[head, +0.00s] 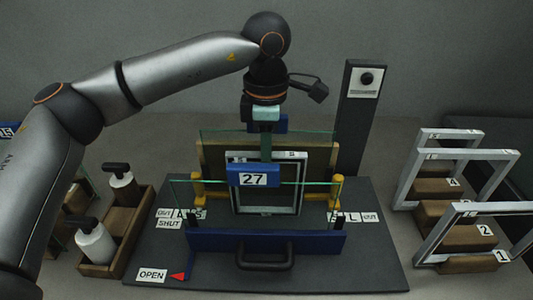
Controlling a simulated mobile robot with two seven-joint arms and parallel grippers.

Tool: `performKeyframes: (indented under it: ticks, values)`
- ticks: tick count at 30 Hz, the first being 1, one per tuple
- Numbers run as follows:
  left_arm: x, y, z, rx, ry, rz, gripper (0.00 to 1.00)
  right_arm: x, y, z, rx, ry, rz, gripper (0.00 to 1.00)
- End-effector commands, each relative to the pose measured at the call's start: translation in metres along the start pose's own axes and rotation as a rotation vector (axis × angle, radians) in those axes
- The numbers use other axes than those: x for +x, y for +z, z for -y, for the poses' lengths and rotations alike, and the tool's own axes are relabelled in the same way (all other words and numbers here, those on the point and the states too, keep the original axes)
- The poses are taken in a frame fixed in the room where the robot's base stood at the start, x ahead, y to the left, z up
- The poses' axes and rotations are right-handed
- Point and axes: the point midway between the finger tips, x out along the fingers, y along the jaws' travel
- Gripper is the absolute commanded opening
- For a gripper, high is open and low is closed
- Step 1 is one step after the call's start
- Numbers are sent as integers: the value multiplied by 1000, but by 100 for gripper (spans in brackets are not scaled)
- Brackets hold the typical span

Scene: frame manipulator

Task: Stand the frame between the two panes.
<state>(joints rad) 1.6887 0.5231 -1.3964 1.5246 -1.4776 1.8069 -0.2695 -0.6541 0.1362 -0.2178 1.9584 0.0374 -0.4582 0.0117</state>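A light grey rectangular frame (299,185) is upright at the middle of the dark base, between the front glass pane (325,205) and the back glass pane (318,134). A blue block marked 27 (253,175) sits at the front pane's top edge and covers part of the frame. My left gripper (266,157) points straight down, its fingers at the frame's top bar. The fingers are seen narrow and overlapping, so their gap is hidden. I cannot tell whether the frame's bottom rests on the base. My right gripper is not in view.
A blue front bar with a black handle (265,264) crosses the base (350,268); a red pointer (179,276) is beside the OPEN label. Yellow posts flank the panes. A dark upright post (358,115) stands behind right. Numbered frames (440,225) are at right, a bottle tray (125,235) at left.

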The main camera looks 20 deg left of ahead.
Motion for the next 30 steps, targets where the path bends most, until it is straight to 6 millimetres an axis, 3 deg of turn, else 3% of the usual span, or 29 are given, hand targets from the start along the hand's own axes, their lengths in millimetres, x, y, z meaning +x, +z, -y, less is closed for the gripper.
performKeyframes:
  ticks: [3,4,12,22,26,30]
  values:
    - [1,0,0,0,-1,0,0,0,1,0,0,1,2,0]
    - [1,0,0,0,-1,0,23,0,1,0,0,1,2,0]
    - [1,0,0,0,-1,0,53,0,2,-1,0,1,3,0]
    - [1,0,0,0,-1,0,54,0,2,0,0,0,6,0]
    - [-17,1,0,-1,2,3,54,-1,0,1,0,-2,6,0]
    - [-47,1,0,0,3,3,54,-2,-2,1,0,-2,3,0]
